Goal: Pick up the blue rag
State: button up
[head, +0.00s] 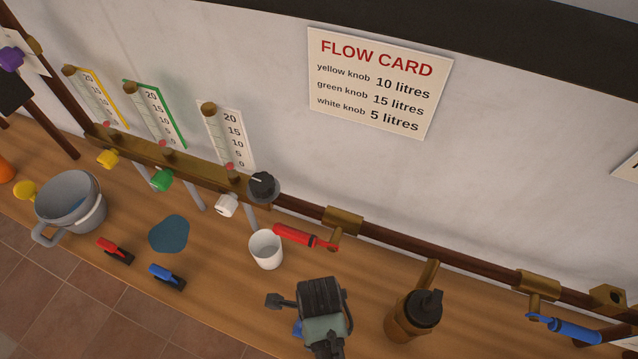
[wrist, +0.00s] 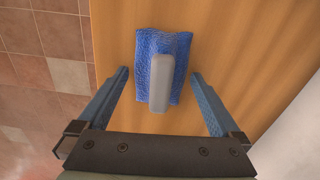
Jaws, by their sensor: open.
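The blue rag (wrist: 146,50) lies on the wooden bench in the wrist view, between and slightly beyond my fingertips. A grey rounded bar (wrist: 160,83) covers the middle of the rag, and its near end reaches slightly past the rag's near edge. My gripper (wrist: 160,76) is open, with one finger on each side of the rag and visible gaps to both. I cannot tell its exact height above the bench. In the head view my wrist hides most of this spot, and only a small blue patch (head: 298,328) shows beside it.
A white cup (head: 266,250) and red-handled valve (head: 298,235) stand behind my gripper. A brown bottle (head: 414,315) stands to the right. A dark blue flat patch (head: 168,235), two small clips or tools and a grey pot (head: 70,203) are left. The brass pipework runs along the wall.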

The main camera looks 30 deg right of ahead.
jog(key=c, duration=1.2)
notch_tip(320, 180, up, 10)
jog(key=shift+r, duration=0.1)
jog(key=o, duration=0.8)
jog(key=c, duration=0.7)
